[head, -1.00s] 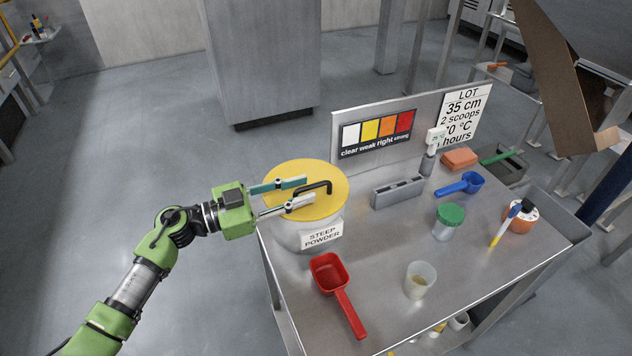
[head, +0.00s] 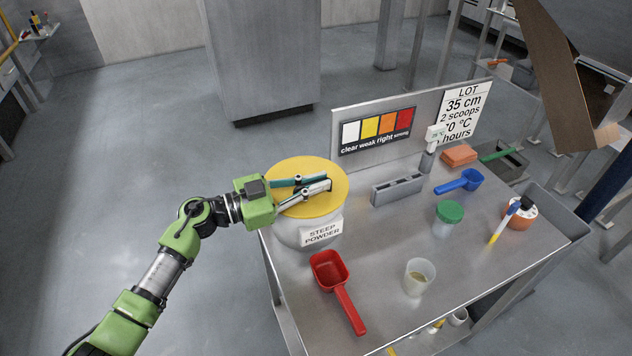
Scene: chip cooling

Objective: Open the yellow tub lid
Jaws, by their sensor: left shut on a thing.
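The yellow lid (head: 306,206) lies flat on the white tub labelled "STEEP POWDER" (head: 296,238), at the left end of the metal table. The lid still sits on the tub's rim. My right gripper is not in view.
On the table (head: 385,240) are a red scoop (head: 338,287), a clear cup (head: 419,276), a green-lidded jar (head: 447,220), a grey slotted block (head: 397,189) and a blue scoop (head: 462,182). An upright panel (head: 405,138) stands behind them.

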